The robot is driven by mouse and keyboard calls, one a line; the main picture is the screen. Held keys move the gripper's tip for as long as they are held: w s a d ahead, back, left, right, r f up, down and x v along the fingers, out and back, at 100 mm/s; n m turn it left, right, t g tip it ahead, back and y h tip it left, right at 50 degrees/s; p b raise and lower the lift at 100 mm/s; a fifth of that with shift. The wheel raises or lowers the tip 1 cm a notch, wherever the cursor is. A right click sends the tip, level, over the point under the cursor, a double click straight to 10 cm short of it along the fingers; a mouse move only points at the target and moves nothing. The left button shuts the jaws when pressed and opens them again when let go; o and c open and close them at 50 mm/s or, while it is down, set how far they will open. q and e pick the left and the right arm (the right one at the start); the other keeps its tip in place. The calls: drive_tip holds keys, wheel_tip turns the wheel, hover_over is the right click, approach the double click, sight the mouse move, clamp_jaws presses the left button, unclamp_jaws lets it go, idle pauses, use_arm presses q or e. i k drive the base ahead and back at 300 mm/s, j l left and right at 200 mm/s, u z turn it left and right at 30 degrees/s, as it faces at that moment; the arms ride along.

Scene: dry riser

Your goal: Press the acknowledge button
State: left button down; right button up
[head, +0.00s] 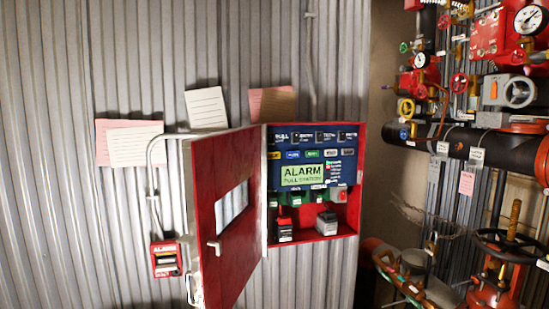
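A red alarm cabinet (353,212) hangs on the corrugated metal wall, with its red door (232,258) swung open to the left. Inside is a dark blue panel (346,172) with rows of small coloured labels or buttons and a pale green sign (303,175) reading ALARM PULL STATION. Below the panel are several green parts, a small red-and-grey part (340,195), a red-and-black device (284,230) and a grey device (327,224). The small lettering is too fine to tell which item is the acknowledge button. Neither of my grippers is in view.
A small red alarm box (166,258) is on the wall left of the door, with conduit above it. Paper notes (206,108) hang above. Pipes, valves, gauges and handwheels (511,246) crowd the right side. The space before the cabinet's opening looks clear.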

sight(270, 156)
drive_tip(key=i+l, duration=0.15)
drive_tip(key=l, duration=0.2)
drive_tip(key=i+l, duration=0.15)
drive_tip(key=l, duration=0.2)
drive_tip(key=i+l, duration=0.15)
drive_tip(key=l, duration=0.2)
drive_tip(key=i+l, duration=0.15)
drive_tip(key=l, duration=0.15)
drive_tip(key=i+l, duration=0.15)
drive_tip(key=l, duration=0.2)
drive_tip(key=i+l, duration=0.1)
drive_tip(key=l, duration=0.25)
